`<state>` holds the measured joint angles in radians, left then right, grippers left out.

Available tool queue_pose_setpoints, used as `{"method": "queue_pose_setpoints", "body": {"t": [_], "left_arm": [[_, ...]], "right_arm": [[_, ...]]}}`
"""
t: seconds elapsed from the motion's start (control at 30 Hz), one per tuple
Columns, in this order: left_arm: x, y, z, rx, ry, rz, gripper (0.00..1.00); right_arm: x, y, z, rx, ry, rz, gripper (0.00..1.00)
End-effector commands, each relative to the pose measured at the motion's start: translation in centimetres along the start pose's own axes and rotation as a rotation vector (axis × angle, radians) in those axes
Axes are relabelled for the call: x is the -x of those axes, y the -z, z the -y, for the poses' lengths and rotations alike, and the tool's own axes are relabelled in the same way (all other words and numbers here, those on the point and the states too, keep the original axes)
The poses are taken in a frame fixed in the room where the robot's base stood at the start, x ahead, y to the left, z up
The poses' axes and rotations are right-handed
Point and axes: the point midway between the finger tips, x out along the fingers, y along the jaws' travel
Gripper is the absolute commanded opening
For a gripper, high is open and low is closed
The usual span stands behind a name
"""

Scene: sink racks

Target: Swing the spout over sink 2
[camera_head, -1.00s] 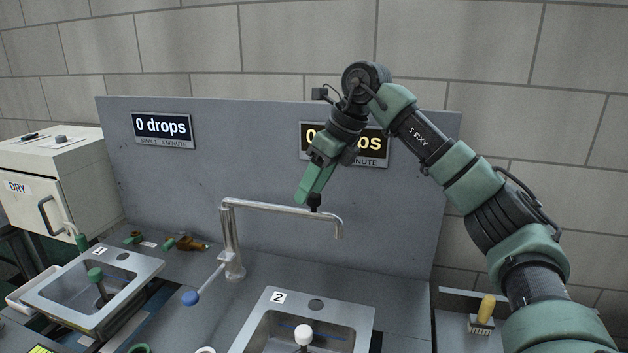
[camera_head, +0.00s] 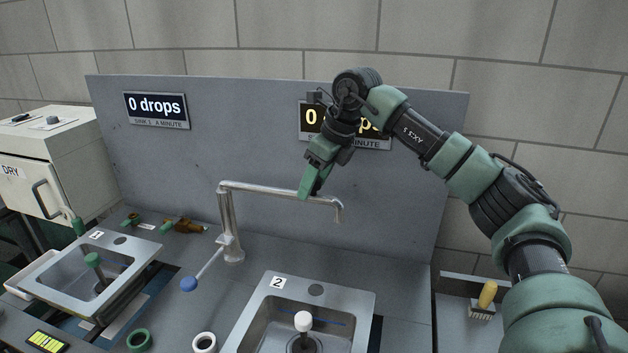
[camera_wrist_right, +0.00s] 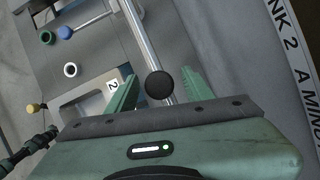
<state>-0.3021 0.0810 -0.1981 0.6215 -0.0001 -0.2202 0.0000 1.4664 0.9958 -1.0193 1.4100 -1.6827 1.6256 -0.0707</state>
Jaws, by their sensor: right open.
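The metal spout (camera_head: 268,191) runs from its upright post (camera_head: 229,225) to the right. Its downturned end shows behind and above sink 2 (camera_head: 262,310) in the head view. My right gripper (camera_head: 308,190) is open and reaches down to the spout's outer part. In the right wrist view the spout (camera_wrist_right: 146,35) runs between the two fingers of my right gripper (camera_wrist_right: 154,90), with a round black knob (camera_wrist_right: 160,84) between them. I cannot tell whether a finger touches. My left gripper is not in view.
A lever with a blue knob (camera_head: 189,284) sticks out from the post's foot. Sink 1 (camera_head: 134,257) is at the left. A grey panel (camera_head: 240,140) with two drop displays stands behind. A yellow-handled brush (camera_head: 486,296) lies at the right.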

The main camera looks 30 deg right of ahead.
Motion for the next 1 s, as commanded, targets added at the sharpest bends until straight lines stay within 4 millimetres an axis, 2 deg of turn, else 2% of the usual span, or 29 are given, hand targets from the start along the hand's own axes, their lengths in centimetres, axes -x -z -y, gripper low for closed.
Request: {"method": "queue_pose_setpoints", "body": {"t": [0.17, 0.3, 0.33, 0.37, 1.0], "left_arm": [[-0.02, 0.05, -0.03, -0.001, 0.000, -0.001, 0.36], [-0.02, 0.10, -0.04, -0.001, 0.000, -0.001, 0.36], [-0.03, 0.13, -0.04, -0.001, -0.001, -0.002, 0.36], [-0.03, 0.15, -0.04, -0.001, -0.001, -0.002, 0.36], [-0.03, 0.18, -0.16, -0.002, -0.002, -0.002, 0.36]], "right_arm": [[-0.01, -0.01, -0.02, 0.001, 0.000, 0.000, 0.52], [0.01, -0.02, -0.02, 0.001, 0.000, 0.000, 0.13], [0.01, -0.02, -0.02, 0.001, 0.000, 0.000, 0.04], [0.01, -0.02, -0.02, 0.000, 0.000, 0.000, 0.00], [0.07, -0.03, 0.00, 0.000, 0.000, 0.001, 0.00]]}}
